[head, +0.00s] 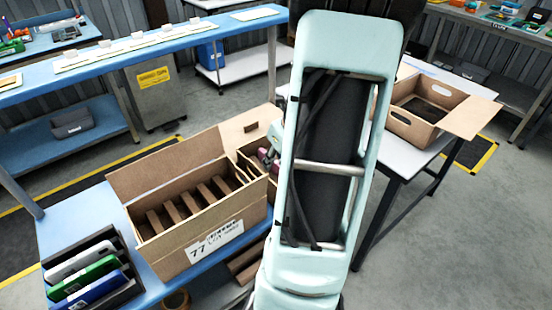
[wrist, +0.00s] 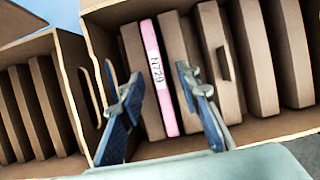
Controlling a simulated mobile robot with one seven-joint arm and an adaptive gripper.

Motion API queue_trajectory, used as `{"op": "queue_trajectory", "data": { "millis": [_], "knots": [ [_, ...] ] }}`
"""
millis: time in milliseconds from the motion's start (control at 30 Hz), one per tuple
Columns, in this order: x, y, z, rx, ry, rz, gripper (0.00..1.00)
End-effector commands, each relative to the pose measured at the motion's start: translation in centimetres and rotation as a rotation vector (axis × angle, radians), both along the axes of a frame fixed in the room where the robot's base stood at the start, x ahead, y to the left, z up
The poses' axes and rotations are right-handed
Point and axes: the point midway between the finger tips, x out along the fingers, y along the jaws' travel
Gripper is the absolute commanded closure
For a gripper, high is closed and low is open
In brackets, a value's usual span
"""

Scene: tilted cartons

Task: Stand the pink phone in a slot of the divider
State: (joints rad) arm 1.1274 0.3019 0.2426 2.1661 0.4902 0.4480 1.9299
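The pink phone (wrist: 159,78) shows in the wrist view as a narrow pink edge with a white label. It stands on edge between brown slabs inside a carton (wrist: 268,130). My gripper (wrist: 160,88) is open, with one blue-padded finger on each side of the phone and visible gaps to it. The black divider (head: 122,292) stands at the lower left of the head view, holding a white phone (head: 80,260), a green phone (head: 85,277) and a blue phone (head: 93,291).
A carton (head: 205,242) with several brown slabs stands between the divider and the arm, on the blue table (head: 62,225). Its slabs also show at the left of the wrist view (wrist: 35,110). Another open carton (head: 425,108) stands on a white table at right.

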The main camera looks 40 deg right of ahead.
Motion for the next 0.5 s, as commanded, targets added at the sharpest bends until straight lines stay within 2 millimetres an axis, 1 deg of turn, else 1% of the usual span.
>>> {"op": "queue_trajectory", "data": {
  "millis": [267, 367, 500],
  "knots": [
    [-0.1, 0.0, 0.2, 0.0, 0.0, 0.0, 0.69],
    [-0.3, 0.0, 0.9, -0.003, 0.0, 0.0, 0.69],
    [-1.1, 0.0, 2.8, -0.004, -0.002, -0.001, 0.69]
  ]
}}
